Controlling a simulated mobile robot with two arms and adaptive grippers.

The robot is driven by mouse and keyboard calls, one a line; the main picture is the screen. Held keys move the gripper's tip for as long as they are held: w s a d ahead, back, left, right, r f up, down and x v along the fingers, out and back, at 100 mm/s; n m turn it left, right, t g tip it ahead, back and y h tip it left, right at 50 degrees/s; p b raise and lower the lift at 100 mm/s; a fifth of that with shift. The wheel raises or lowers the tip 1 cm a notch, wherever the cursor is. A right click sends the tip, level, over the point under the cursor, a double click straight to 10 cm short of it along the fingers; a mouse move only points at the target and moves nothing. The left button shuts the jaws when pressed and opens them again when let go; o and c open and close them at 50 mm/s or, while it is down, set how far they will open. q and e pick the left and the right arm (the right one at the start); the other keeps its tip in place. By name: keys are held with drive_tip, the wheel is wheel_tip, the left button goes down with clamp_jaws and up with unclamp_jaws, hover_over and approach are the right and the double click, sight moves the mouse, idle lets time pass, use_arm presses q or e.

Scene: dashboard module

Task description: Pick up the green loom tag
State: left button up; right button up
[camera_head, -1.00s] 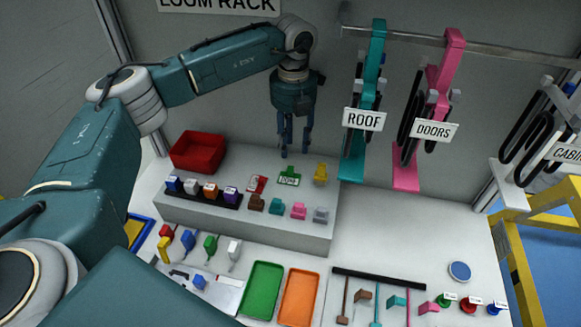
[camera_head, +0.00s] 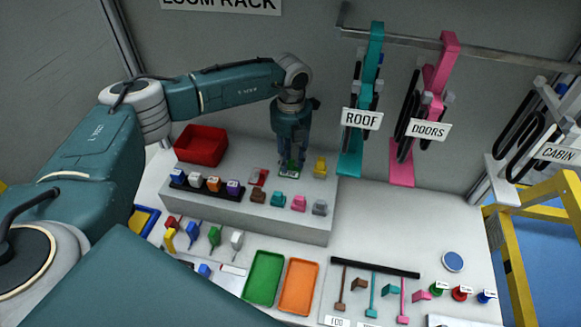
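The green loom tag (camera_head: 288,174) lies on the raised grey step, near its back edge, with a white label on its front. My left gripper (camera_head: 290,160) points straight down at the tag, with its fingers apart. The fingertips are at the tag's upper part and hide some of it. Whether they touch it is too small to tell. My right gripper is not in view.
A red tag (camera_head: 258,178) lies close left of the green one, and a yellow piece (camera_head: 320,167) stands to its right. A red bin (camera_head: 201,145) is at the step's back left. Teal ROOF (camera_head: 361,120) and pink DOORS (camera_head: 429,129) hangers hang to the right.

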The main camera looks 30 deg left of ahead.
use_arm(q)
drive_tip(key=c, duration=0.5)
